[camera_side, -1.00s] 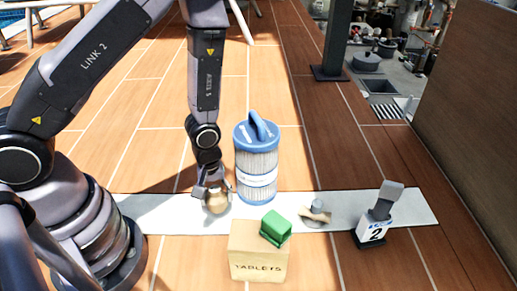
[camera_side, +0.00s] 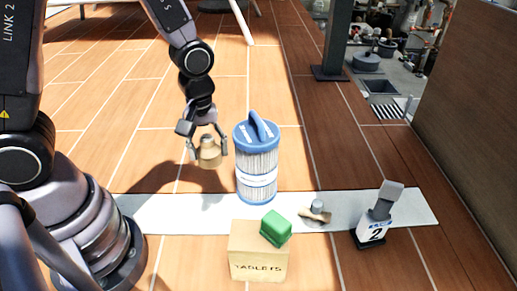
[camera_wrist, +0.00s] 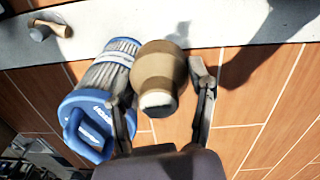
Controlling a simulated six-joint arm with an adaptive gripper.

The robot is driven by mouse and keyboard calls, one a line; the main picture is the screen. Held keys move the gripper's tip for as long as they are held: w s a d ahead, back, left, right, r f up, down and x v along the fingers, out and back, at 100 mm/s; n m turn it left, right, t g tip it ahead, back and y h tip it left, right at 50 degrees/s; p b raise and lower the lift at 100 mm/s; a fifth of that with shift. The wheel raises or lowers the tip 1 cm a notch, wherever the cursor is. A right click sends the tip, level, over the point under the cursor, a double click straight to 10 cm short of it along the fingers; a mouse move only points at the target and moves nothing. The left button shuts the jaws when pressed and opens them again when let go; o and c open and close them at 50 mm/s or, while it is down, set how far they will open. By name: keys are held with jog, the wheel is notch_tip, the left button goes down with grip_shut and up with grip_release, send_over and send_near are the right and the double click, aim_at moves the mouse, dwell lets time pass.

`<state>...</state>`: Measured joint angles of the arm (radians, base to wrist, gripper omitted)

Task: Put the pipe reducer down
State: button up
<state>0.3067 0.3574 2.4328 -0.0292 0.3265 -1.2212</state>
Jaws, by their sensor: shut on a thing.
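The pipe reducer (camera_side: 209,154) is a tan, stepped round piece with a narrower neck and a wider body. My gripper (camera_side: 208,147) is shut on it and holds it in the air, left of the blue-topped filter cartridge. In the wrist view the reducer (camera_wrist: 160,75) sits between the two fingers of my gripper (camera_wrist: 163,95), its wide body tapering to a dark-ended neck toward the camera. In the side view its shadow falls on the floor and strip to the lower left.
The filter cartridge (camera_side: 257,165) stands close right of the reducer. On the pale strip (camera_side: 165,212) are a small tan-and-grey fitting (camera_side: 316,212) and a number 2 marker (camera_side: 373,228). A TABLETS box (camera_side: 258,262) bears a green block (camera_side: 276,228). The strip's left part is clear.

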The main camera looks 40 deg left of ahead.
jog(key=r, duration=1)
jog(key=shift+w+d+r, duration=0.15)
jog(key=shift+w+r, duration=0.15)
jog(key=shift+w, duration=0.05)
jog(key=w+d, duration=0.5)
jog(key=w, duration=0.4)
jog(key=w+d, duration=0.6)
jog(key=w, duration=0.2)
send_over(342, 182)
jog(key=s, duration=0.1)
jog(key=f, duration=2.4)
jog(key=shift+s+a+f, duration=0.2)
jog(key=shift+a+f, duration=0.05)
jog(key=shift+a, duration=0.15)
jog(key=shift+w+d+f, duration=0.3)
jog(key=shift+w+f, duration=0.35)
jog(key=shift+f, duration=1.6)
